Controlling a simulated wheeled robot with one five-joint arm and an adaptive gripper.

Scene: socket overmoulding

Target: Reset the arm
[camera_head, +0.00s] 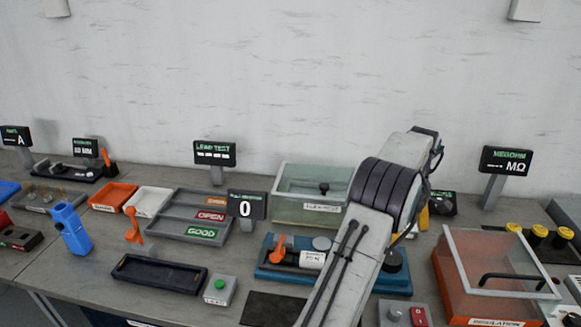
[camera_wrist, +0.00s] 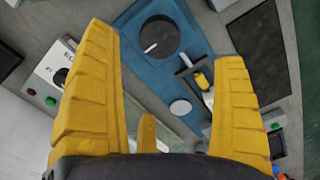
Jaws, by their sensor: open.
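My gripper (camera_wrist: 166,44) is open in the wrist view, its two yellow fingers spread wide with nothing between them. It points down over a blue fixture (camera_wrist: 150,82) with a dark round part (camera_wrist: 160,38) and a pale disc (camera_wrist: 180,107). In the head view my grey arm reaches up from the bottom edge across the bench. Only a bit of the yellow gripper (camera_head: 424,219) shows there; the rest is hidden behind the arm. The blue fixture (camera_head: 264,276) also shows in the head view, its right part partly covered by my arm.
A clear green-tinted tank (camera_head: 290,207) stands behind the fixture, left of my arm. An orange-walled insulation tank (camera_head: 452,290) stands to the right. A grey sorting tray (camera_head: 165,226), displays and a black tray (camera_head: 158,276) lie left.

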